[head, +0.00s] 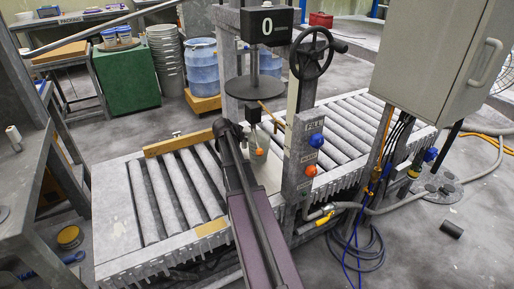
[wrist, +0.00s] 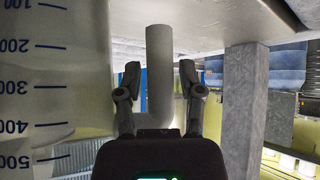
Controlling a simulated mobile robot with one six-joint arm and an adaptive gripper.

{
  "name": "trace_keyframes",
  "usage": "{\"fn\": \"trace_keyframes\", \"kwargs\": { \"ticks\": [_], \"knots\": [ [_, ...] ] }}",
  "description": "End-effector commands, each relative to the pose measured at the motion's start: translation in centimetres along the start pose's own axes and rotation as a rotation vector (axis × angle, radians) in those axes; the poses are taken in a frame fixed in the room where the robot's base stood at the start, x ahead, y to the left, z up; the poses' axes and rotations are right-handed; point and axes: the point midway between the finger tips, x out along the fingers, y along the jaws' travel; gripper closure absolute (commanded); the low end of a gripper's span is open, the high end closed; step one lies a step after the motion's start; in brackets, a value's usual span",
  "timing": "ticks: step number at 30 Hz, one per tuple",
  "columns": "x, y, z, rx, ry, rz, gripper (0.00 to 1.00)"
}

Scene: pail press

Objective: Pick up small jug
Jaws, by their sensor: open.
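A pale translucent vessel with blue graduation marks from 100 to 500 (wrist: 38,85), which looks like the small jug, fills the left of the wrist view, very close. A grey rounded upright bar (wrist: 159,75), which looks like a handle, stands between the fingers of my gripper (wrist: 158,82). The fingers are open, with a gap on either side of the bar.
The roller conveyor (head: 180,190) runs under the press with its handwheel (head: 312,52). A grey cabinet (head: 430,55) stands at the right, with blue hoses (head: 357,250) below it. A workbench (head: 20,175) stands at the left. Blue pails (head: 202,65) stand behind. A grey post (wrist: 245,110) rises right of my gripper.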

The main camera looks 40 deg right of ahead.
Motion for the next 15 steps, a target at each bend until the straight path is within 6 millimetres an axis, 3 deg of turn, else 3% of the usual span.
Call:
{"fn": "trace_keyframes", "kwargs": {
  "ticks": [4, 5, 9, 15],
  "knots": [
    [-0.01, -0.01, 0.01, 0.000, 0.000, 0.000, 0.51],
    [-0.01, -0.01, 0.01, 0.000, 0.000, 0.000, 0.56],
    [-0.01, -0.02, 0.02, 0.000, 0.000, 0.000, 0.98],
    [-0.02, -0.01, 0.01, -0.001, 0.000, 0.000, 1.00]
  ]
}}
